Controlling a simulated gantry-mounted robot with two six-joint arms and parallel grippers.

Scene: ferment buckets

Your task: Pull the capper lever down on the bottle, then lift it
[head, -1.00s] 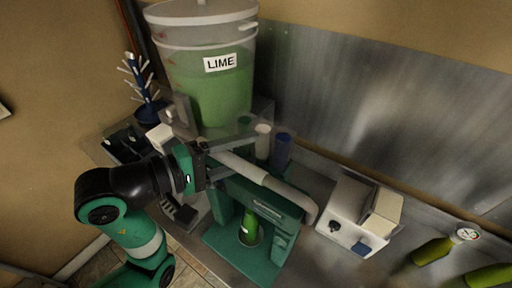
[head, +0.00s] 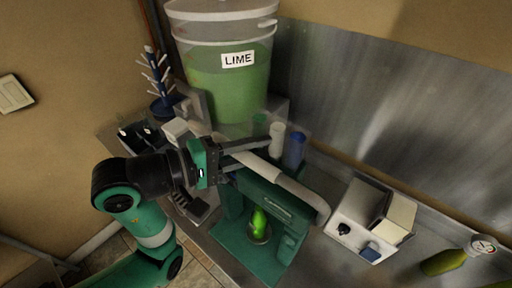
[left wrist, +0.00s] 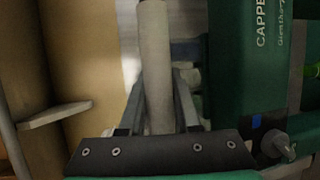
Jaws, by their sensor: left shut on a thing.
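The green capper (head: 268,203) stands on its green base plate on the bench, with "CAPPE" lettering on its side in the left wrist view (left wrist: 240,70). A bright green bottle (head: 259,222) stands upright in it, under the crossbar. The pale grey lever (head: 297,187) slopes across the top of the capper. My left gripper (head: 262,145) is shut on the lever near its upper left end. In the left wrist view the lever (left wrist: 155,60) runs between the two fingers. My right gripper is not in view.
A bucket of green liquid labelled LIME (head: 233,85) stands behind the capper. White (head: 276,138) and blue (head: 294,150) cylinders stand close behind the lever. A white box (head: 362,215) is to the right, and a green bottle (head: 443,262) lies at far right.

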